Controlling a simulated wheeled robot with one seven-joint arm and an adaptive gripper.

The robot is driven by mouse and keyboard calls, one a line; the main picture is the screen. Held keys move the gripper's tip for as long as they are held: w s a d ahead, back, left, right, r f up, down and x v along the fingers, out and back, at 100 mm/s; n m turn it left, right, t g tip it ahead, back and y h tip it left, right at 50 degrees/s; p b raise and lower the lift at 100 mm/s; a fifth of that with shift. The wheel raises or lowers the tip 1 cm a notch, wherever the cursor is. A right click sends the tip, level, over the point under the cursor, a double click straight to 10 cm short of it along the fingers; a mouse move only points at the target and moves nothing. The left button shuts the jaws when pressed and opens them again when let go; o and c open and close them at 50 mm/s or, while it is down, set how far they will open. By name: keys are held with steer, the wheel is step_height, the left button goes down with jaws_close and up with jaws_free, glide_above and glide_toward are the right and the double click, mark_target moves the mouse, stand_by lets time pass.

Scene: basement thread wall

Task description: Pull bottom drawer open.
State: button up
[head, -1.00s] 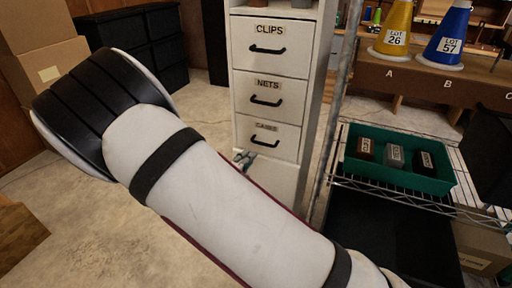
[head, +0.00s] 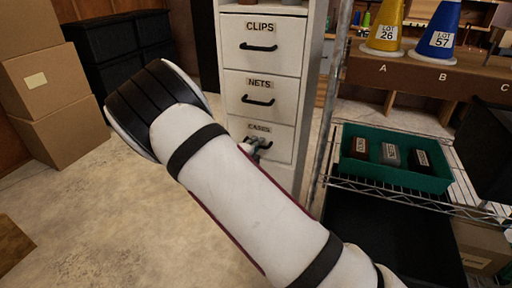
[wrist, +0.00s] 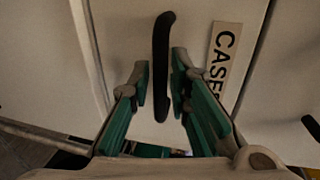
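The bottom drawer (head: 285,146), labelled CASES, is the lowest of the white cabinet's labelled drawers and looks closed. My gripper (head: 258,145) is at its front in the head view, partly behind my white arm, and hides the handle there. In the wrist view, the black bar handle (wrist: 162,65) runs up and down the picture. My gripper (wrist: 161,86) has its green-and-grey fingers spread on either side of the handle's lower part. Gaps show on both sides, so the fingers are not closed on it. The CASES label (wrist: 222,65) is right of the handle.
The CLIPS drawer (head: 284,38) and NETS drawer (head: 285,92) above look closed. A wire shelf with a green bin (head: 431,180) stands close on the right. Cardboard boxes (head: 75,137) and black drawers (head: 105,63) are at the left.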

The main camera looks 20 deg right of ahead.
jaws_close()
steer(key=f+p+v, duration=0.2)
steer(key=p+v, duration=0.3)
steer(key=v, duration=0.5)
steer(key=s+f+p+v, duration=0.1)
steer(key=p+v, duration=0.4)
steer(key=v, duration=0.5)
steer(key=shift+s+a+f, duration=0.15)
steer(key=shift+a+f, duration=0.2)
steer(key=shift+f, duration=0.25)
jaws_free()
steer(key=shift+a, duration=0.1)
